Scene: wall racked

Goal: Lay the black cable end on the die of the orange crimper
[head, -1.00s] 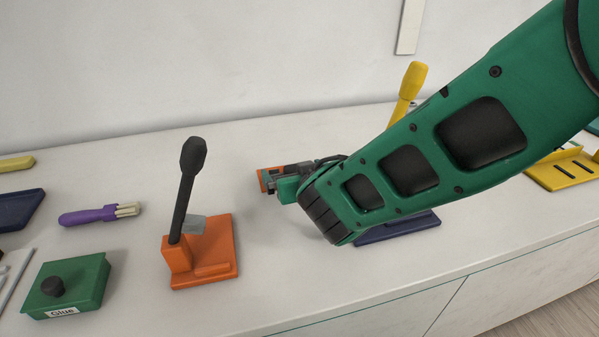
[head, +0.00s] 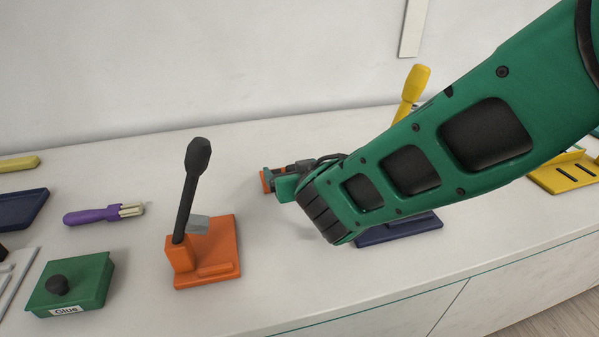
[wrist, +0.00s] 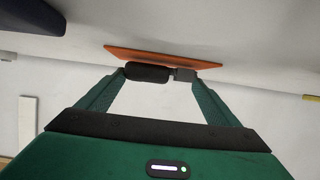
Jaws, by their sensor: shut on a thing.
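The orange crimper (head: 222,245) stands on the counter left of my gripper, its black lever (head: 190,190) raised. Its grey die (head: 198,225) shows beside the lever's foot. My gripper (head: 279,180) is behind and to the right of the crimper, apart from it, partly hidden by my arm. In the wrist view my gripper (wrist: 158,75) is shut on the black cable end (wrist: 148,73), a dark cylinder with a grey block beside it. An orange plate (wrist: 150,56) lies just beyond it; whether they touch cannot be told.
A green glue box (head: 85,285) and a purple tool (head: 92,216) lie left of the crimper. A dark blue base (head: 410,228) with a yellow handle (head: 414,85) stands right, partly behind my arm. A yellow holder (head: 562,180) is farther right. Counter between crimper and gripper is clear.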

